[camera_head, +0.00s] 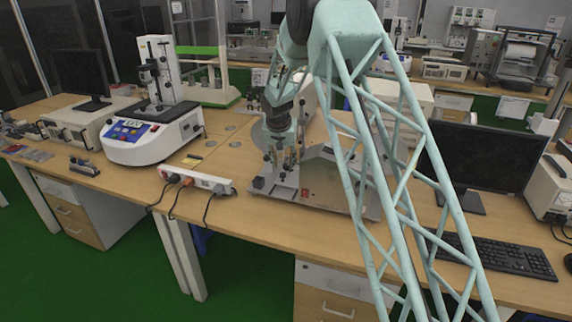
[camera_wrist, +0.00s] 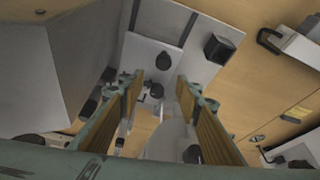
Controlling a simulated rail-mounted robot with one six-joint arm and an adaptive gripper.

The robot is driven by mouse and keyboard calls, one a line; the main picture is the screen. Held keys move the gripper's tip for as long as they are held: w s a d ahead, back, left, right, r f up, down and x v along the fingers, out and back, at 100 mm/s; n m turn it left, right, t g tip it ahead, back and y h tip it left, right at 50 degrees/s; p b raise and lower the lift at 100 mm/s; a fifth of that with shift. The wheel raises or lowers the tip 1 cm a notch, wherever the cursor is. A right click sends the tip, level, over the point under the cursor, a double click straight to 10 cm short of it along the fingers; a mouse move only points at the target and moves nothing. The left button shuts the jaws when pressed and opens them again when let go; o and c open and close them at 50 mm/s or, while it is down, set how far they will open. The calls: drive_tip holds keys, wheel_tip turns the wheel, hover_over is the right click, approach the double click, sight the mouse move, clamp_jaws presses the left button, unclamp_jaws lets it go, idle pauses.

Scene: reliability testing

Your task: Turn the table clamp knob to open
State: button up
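My gripper (camera_head: 285,162) points down over the grey bench device with the clamp (camera_head: 290,192), near the middle of the table. In the wrist view my gripper (camera_wrist: 159,84) is open, with tan pads on both fingers and a gap between them. A small dark round knob (camera_wrist: 157,90) shows in the gap between the fingertips, with no clear contact. Another dark knob (camera_wrist: 163,61) sits just beyond it on the light base plate (camera_wrist: 150,45). Which of them is the table clamp knob I cannot tell. In the head view the fingers and arm partly hide the clamp.
A black block (camera_wrist: 218,48) sits on the plate's corner. A white power strip (camera_head: 197,180) with cables lies left of the device. A white-and-blue instrument (camera_head: 150,135) stands further left. A monitor (camera_head: 485,158) and keyboard (camera_head: 490,255) are right. The wooden table (camera_head: 245,215) is bare in front.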

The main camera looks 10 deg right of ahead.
hover_over(286, 164)
drive_tip(key=s, duration=0.2)
drive_tip(key=shift+s+a+b, duration=0.2)
drive_tip(key=shift+a+b, duration=0.15)
drive_tip(key=shift+a, duration=0.05)
drive_tip(key=x, duration=0.3)
drive_tip(key=shift+b, duration=0.35)
drive_tip(key=shift+x, duration=1)
drive_tip(key=c, duration=0.9)
drive_tip(key=shift+o, duration=0.2)
